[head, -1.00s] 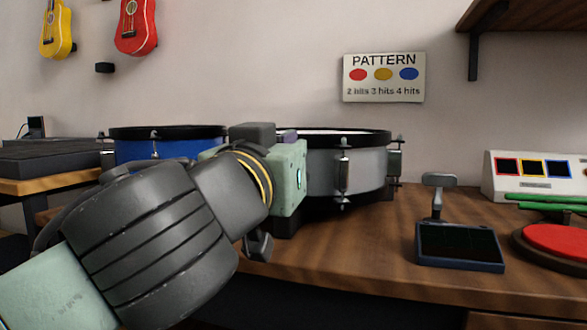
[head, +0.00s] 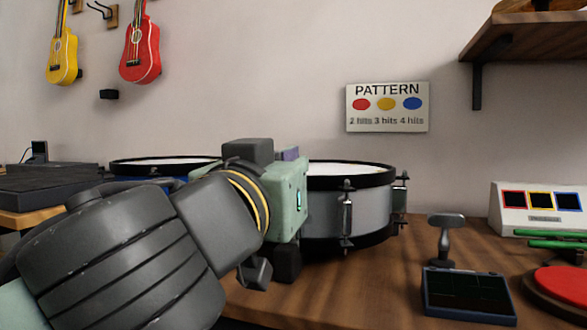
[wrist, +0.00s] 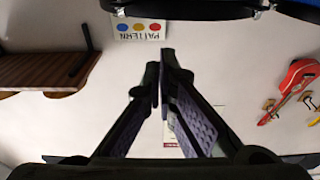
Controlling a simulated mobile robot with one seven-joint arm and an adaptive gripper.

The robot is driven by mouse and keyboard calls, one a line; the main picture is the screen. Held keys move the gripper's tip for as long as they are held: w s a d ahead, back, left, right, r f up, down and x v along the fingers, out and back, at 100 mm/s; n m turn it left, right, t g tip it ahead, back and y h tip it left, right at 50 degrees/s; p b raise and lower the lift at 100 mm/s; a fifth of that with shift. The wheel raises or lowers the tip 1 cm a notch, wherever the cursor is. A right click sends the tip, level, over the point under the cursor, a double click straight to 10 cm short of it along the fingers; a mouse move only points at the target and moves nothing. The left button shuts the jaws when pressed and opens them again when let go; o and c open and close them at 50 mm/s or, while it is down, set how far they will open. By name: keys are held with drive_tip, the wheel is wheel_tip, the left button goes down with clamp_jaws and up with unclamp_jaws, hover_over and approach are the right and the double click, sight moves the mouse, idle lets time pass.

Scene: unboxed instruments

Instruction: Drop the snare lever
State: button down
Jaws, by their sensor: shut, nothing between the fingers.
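A grey snare drum (head: 375,212) with a black rim and metal side fittings stands on the wooden table. My wrist covers its left side in the head view. I cannot make out a snare lever for certain; it may be hidden behind my arm. My gripper (wrist: 167,55) is shut and empty in the wrist view, its two fingertips together. In the head view my wrist is in front of the drum's left part and my fingertips cannot be told apart. In the wrist view, which is upside down, a dark drum rim (wrist: 190,12) crosses the top, beyond the fingertips.
A blue drum (head: 165,167) is partly hidden at left. A grey T-shaped handle (head: 446,238), a dark panel (head: 467,293), a red pad (head: 563,284), green sticks (head: 560,237) and a white box (head: 540,207) are at right. A pattern sign (head: 387,107) hangs behind.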

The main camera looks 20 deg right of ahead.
drive_tip(key=r+p+v, duration=0.1)
drive_tip(key=v, duration=0.7)
drive_tip(key=shift+s+a+f, duration=0.2)
drive_tip(key=shift+s+f, duration=0.05)
drive_tip(key=shift+f, duration=0.15)
